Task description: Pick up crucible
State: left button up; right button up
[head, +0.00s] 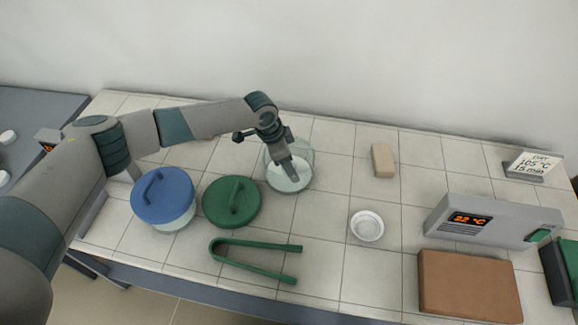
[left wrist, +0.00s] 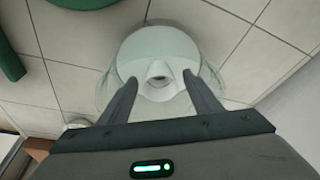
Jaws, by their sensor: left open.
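A small white crucible (left wrist: 159,75) stands inside an open clear glass vessel with a pale plate in the left wrist view. In the head view the glass vessel (head: 290,181) stands on the tiled bench and my gripper largely hides the crucible. My left gripper (head: 289,172) points down into the vessel's mouth. In the left wrist view its two fingers (left wrist: 159,88) are apart, one on each side of the crucible, with visible gaps. I cannot tell whether the fingertips are at the crucible's height. My right gripper is in neither view.
A green lid (head: 232,202) and a blue-lidded glass vessel (head: 162,196) stand left of the open vessel. Green tongs (head: 255,243) lie in front. A white dish (head: 367,226), a beige block (head: 383,160), a grey display unit (head: 490,220) and a brown slab (head: 468,285) lie right.

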pick_arm(q)
jog(key=shift+c, duration=0.6)
jog(key=c, duration=1)
jog(key=shift+r+b, duration=1.55)
jog(key=shift+r, duration=3.5)
